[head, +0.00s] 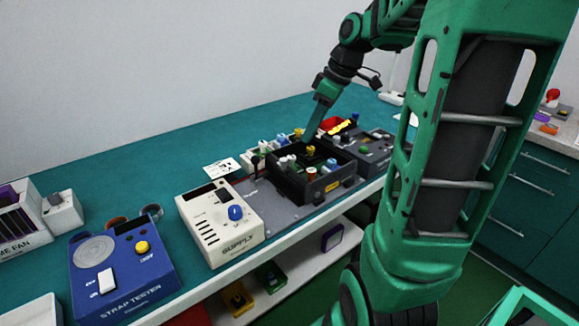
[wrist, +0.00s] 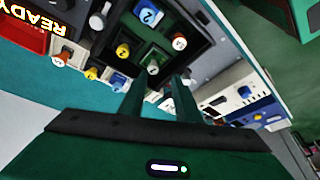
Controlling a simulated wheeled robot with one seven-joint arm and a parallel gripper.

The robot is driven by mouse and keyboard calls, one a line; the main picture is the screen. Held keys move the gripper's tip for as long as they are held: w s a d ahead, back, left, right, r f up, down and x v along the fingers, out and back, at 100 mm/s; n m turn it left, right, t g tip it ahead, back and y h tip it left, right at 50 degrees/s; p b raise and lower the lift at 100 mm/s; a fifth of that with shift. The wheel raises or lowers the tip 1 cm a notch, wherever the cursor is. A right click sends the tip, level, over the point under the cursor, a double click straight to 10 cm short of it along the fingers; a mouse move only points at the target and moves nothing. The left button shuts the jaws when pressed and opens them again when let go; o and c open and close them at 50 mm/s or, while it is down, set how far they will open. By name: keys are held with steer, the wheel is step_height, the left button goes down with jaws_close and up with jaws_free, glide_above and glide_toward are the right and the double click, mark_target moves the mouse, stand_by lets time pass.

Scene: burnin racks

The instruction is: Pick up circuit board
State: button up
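A black open tray (head: 318,189) on the bench holds several small coloured parts. In the wrist view, a dark green surface (wrist: 133,32) inside it looks like the circuit board, with a blue block marked 2 (wrist: 149,14) and small knobs close by. Its outline is partly hidden by these parts. My gripper (wrist: 160,88) is at the tray's rear edge in the head view. In the wrist view its two fingers stand apart with nothing clearly held between them. The fingertips are partly hard to make out in the head view.
A cream supply unit (head: 219,221) and a blue strap tester (head: 122,265) stand left of the tray. A dark unit (head: 372,160) stands to its right. The teal bench top (head: 120,195) behind is mostly clear. A lower shelf (head: 300,262) holds small boxes.

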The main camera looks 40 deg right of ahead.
mark_target(291, 156)
steer(key=shift+n, duration=0.8)
steer(key=x, duration=0.3)
steer(key=w+x, duration=0.1)
steer(key=x, duration=0.3)
steer(key=w+x, duration=0.1)
steer(key=x, duration=0.2)
steer(key=shift+w, duration=0.3)
jaws_close()
